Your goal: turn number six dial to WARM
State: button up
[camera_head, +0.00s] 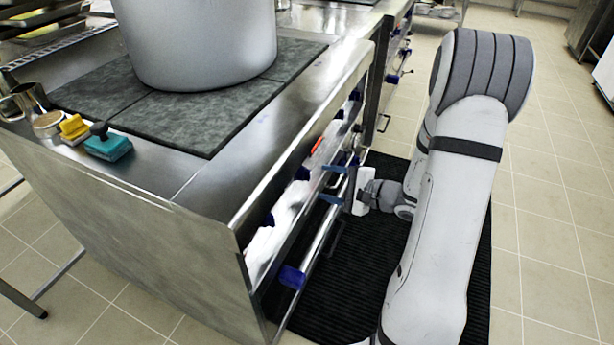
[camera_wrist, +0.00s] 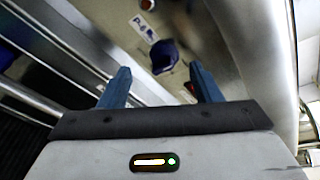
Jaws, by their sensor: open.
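A dark blue dial (camera_wrist: 164,55) is on the metal front panel in the wrist view, just beyond the fingertips and a little above the gap between them. A white label (camera_wrist: 145,28) beside it seems to read "P-6". The dial's pointer setting is too blurred to read. My gripper (camera_wrist: 160,80) is open, with its two blue fingers apart and nothing between them. In the head view my gripper (camera_head: 327,183) reaches to the stove front, its fingers pointing at the panel. I cannot tell there which dial it faces.
A metal rail (camera_head: 322,238) runs along the stove front near my gripper. Another blue knob (camera_head: 291,276) is nearer the camera. A large pot (camera_head: 205,45) stands on the dark cooking plates. A black mat (camera_head: 345,280) lies on the floor, with open tiles at right.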

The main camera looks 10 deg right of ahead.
aim_at(310, 175)
jog(key=shift+m+t, duration=0.4)
jog(key=w+a+f, duration=0.1)
jog(key=w, duration=0.1)
jog(key=w+a+f, duration=0.1)
jog(key=w, duration=0.1)
jog(key=w+a+f+b, duration=0.1)
jog(key=w+a, duration=0.1)
jog(key=w, duration=0.1)
jog(key=shift+r, duration=0.1)
jog(key=c, duration=1)
